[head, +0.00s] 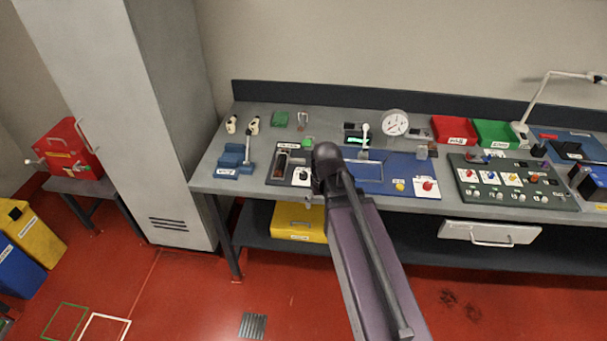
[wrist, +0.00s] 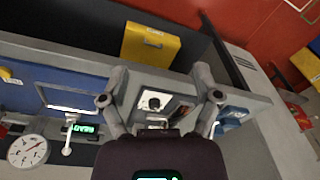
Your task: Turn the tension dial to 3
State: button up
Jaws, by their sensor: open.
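A black round knob on a white plate (head: 301,177) sits at the front of a bench panel, just left of my arm in the head view. In the wrist view the same knob (wrist: 154,103) shows between my fingers, a little beyond the gripper body. It looks like the dial, but its label and setting are too small to read. My gripper (wrist: 161,72) is open and empty, its two fingers apart on either side of the white plate in the picture. I cannot tell how high it is above the plate.
A white round gauge (head: 395,122) with a red needle stands behind the blue panel (head: 404,167). A red knob (head: 427,186) sits on another white plate to the right. A blue clamp-like block (head: 232,158) stands to the left. A yellow drawer (head: 298,222) is below the bench.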

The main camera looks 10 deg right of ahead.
aim_at(304, 174)
jog(key=w+d+n+t, duration=0.1)
jog(key=w+n, duration=0.1)
jog(key=w, duration=0.7)
jog(key=w+d+r+n+t+y, duration=0.1)
jog(key=w+n+t, duration=0.1)
jog(key=w, duration=0.8)
jog(key=shift+w+d+r, duration=0.15)
jog(key=shift+w+d, duration=0.1)
jog(key=b+x, duration=0.8)
jog(key=x, duration=0.1)
jog(key=b+x, duration=0.4)
jog(key=b, duration=0.1)
jog(key=shift+w+a+f, duration=0.25)
jog(key=shift+a+f, duration=0.05)
grip_shut()
jog(key=shift+d, duration=0.2)
jog(key=shift+a, duration=0.15)
